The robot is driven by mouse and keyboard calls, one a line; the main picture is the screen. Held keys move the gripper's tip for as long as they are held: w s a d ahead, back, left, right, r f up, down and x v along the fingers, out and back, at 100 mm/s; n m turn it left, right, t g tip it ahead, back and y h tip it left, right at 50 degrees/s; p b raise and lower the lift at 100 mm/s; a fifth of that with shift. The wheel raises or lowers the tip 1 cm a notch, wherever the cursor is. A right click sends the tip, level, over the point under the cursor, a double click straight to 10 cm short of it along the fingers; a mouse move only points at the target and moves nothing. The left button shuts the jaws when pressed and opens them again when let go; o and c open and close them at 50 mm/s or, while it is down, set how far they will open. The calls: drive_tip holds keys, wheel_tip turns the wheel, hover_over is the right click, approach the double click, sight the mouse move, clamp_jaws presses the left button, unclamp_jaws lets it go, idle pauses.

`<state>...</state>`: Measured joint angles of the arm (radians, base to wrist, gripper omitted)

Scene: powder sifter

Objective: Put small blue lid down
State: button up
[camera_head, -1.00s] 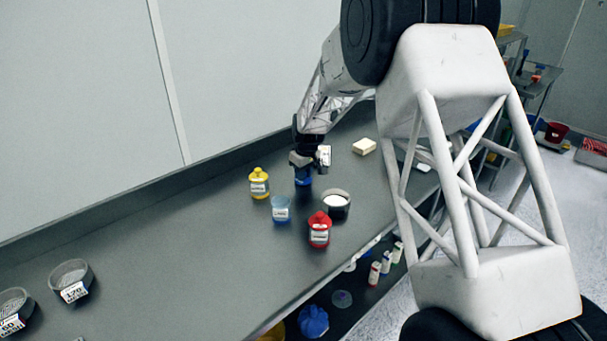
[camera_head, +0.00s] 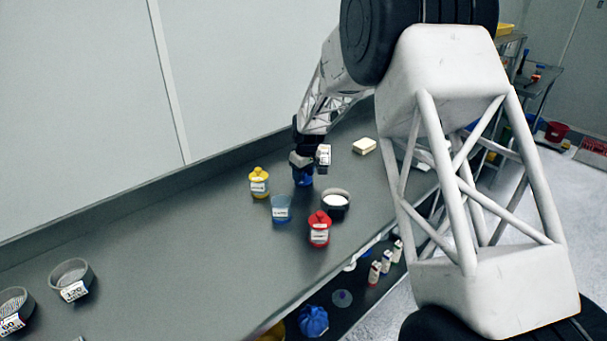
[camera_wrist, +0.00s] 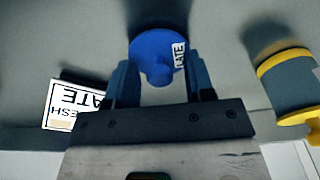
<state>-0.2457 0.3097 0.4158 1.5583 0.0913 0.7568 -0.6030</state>
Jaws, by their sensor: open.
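The small blue lid (camera_wrist: 155,52) lies on the grey bench, between and just beyond my open fingers in the wrist view. It has a round knob and a white label. In the head view the blue lid (camera_head: 303,180) shows directly below my gripper (camera_head: 303,160). In the wrist view both fingers of my gripper (camera_wrist: 160,85) stand apart, one on each side of the knob. A clear blue cup (camera_head: 281,208) without a lid stands in front of it on the bench.
A yellow-lidded jar (camera_head: 259,183) stands left of my gripper, a red-lidded jar (camera_head: 319,229) in front, and a dark sieve with white powder (camera_head: 335,204) to the right. A pale block (camera_head: 364,146) lies behind. The bench's left middle (camera_head: 170,240) is clear.

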sight(307, 181)
wheel_tip(307, 181, up, 12)
drive_tip(key=s+d, duration=0.1)
idle(0.6)
drive_tip(key=shift+r, duration=0.1)
idle(0.7)
drive_tip(key=s+d+r+m, duration=0.1)
drive_tip(key=s+d+r, duration=0.35)
drive_tip(key=s, duration=0.35)
drive_tip(key=s+d+r+m+t, duration=0.15)
drive_tip(key=s+d+r, duration=0.3)
drive_tip(key=s, duration=0.45)
drive_tip(key=s+d+r+m+g, duration=0.1)
drive_tip(key=s+d+r+m, duration=0.1)
drive_tip(key=s+d+r, duration=0.45)
drive_tip(key=s+d+f+m, duration=0.1)
drive_tip(key=s+d+f, duration=0.1)
drive_tip(key=s, duration=0.8)
drive_tip(key=s+d+f+m, duration=0.1)
drive_tip(key=s+d+m, duration=0.1)
drive_tip(key=s, duration=0.9)
drive_tip(key=s+d+f+m+t+h, duration=0.1)
drive_tip(key=s+d+f, duration=0.1)
drive_tip(key=s, duration=0.8)
drive_tip(key=shift+s+d+f+m, duration=0.25)
drive_tip(key=shift+s+f+m, duration=0.1)
